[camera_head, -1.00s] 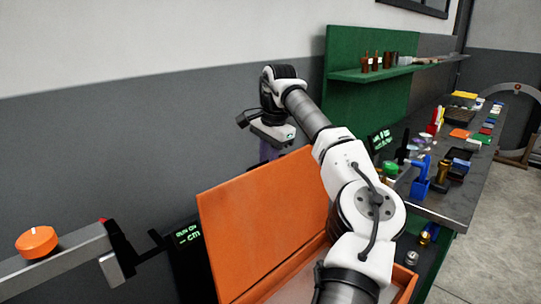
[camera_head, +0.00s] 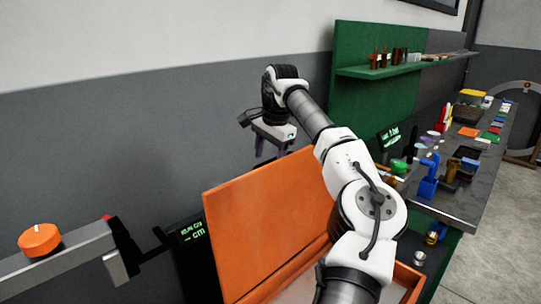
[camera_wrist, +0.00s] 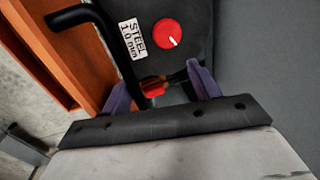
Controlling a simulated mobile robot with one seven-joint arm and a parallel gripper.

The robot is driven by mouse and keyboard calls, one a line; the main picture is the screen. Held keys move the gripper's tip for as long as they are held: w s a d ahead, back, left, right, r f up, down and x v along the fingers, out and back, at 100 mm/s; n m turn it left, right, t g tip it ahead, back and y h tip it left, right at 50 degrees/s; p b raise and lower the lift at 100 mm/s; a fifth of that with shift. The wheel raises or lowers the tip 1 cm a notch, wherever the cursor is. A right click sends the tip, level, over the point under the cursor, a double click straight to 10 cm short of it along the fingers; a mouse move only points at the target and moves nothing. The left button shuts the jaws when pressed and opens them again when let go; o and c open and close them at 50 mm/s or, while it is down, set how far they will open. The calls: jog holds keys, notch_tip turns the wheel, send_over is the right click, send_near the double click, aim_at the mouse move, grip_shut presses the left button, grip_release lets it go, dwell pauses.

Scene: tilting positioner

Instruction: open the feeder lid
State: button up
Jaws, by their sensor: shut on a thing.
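The orange feeder lid (camera_head: 270,215) stands tilted up at the rear of the orange feeder box (camera_head: 402,285) in the head view. Orange panelling (camera_wrist: 92,45), seemingly the lid, shows at the left of the wrist view. A black bent handle (camera_wrist: 118,45) runs from beside it down between the purple fingers. My gripper (camera_head: 272,146) is behind the lid's upper edge. In the wrist view my gripper (camera_wrist: 160,88) is shut on the black handle, though the contact is partly hidden. A small red-and-yellow piece (camera_wrist: 153,86) also shows between the fingers.
A dark panel or disc with a "STEEL 1.0 mm" label (camera_wrist: 132,38) and red knob (camera_wrist: 167,33) lies beyond the fingers. A grey beam with an orange knob (camera_head: 40,240) is at left. A cluttered bench (camera_head: 465,205) stands at right. The wall is close behind.

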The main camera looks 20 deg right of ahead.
jog(key=shift+w+a+r, duration=0.2)
jog(key=shift+w+a, duration=0.05)
jog(key=shift+a, duration=0.1)
jog(key=shift+o, duration=0.3)
jog(key=shift+d+r, duration=0.1)
jog(key=shift+r, duration=0.4)
jog(key=r, duration=0.3)
jog(key=s+r, duration=0.1)
jog(key=r, duration=0.2)
jog(key=s+r, duration=0.1)
jog(key=r, duration=0.3)
jog(key=shift+d+r, duration=0.1)
jog(key=shift+d, duration=0.3)
jog(key=shift+c, duration=1.4)
jog(key=shift+s+d+r, duration=0.15)
jog(key=shift+s+r, duration=0.1)
jog(key=shift+r, duration=0.25)
jog(key=shift+s+d+r, duration=0.1)
jog(key=shift+s+r, duration=0.1)
jog(key=shift+r, duration=0.3)
jog(key=shift+d, duration=0.1)
